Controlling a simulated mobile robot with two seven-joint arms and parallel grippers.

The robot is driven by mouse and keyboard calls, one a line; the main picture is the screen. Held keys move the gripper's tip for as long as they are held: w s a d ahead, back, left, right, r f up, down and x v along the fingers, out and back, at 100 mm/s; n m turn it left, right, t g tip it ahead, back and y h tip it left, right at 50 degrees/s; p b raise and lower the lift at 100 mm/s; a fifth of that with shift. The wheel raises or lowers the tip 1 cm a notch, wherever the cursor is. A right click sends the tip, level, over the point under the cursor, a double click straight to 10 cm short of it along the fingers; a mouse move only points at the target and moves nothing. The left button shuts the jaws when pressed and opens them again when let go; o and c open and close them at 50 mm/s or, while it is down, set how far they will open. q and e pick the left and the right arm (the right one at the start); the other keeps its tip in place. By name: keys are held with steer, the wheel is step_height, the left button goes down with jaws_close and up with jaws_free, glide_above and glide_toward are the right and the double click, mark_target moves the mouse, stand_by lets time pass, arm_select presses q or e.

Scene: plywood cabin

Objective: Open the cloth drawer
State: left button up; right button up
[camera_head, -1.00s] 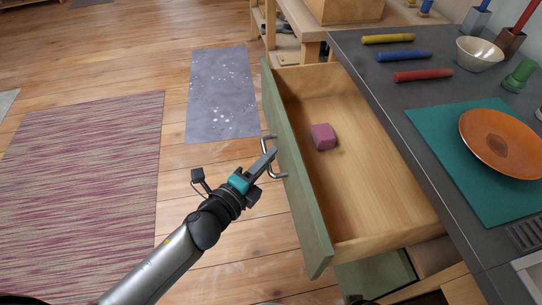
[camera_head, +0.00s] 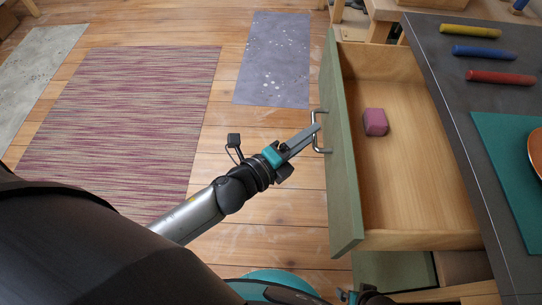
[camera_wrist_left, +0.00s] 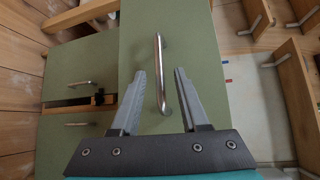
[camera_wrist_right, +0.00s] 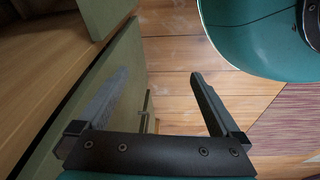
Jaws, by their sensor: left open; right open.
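The drawer (camera_head: 410,195) has a pale wooden inside and a green front (camera_head: 342,160), and it stands pulled well out from under the dark counter. A pink block (camera_head: 375,122) lies in it. My left gripper (camera_head: 315,128) is at the metal bar handle (camera_head: 326,149) on the drawer front. In the left wrist view, the open fingers of the left gripper (camera_wrist_left: 159,72) stand on either side of the handle (camera_wrist_left: 159,60), with gaps visible. My right gripper (camera_wrist_right: 158,73) is open and empty beside a green panel (camera_wrist_right: 118,62) in the right wrist view.
The dark counter (camera_head: 440,75) holds yellow, blue and red sticks, a teal mat (camera_head: 500,150) and part of an orange plate (camera_head: 535,150). Striped (camera_head: 120,120) and grey (camera_head: 275,60) rugs lie on open wooden floor to the left.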

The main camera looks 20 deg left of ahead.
arm_select(q)
steer(key=v, duration=1.2)
steer(key=shift+s+a+p, duration=0.2)
steer(key=shift+p, duration=0.2)
arm_select(e)
steer(key=shift+s+d+f, duration=0.75)
steer(key=shift+s+f, duration=0.05)
steer(key=shift+f, duration=0.1)
steer(key=shift+w+a, duration=0.1)
steer(key=shift+a, duration=0.05)
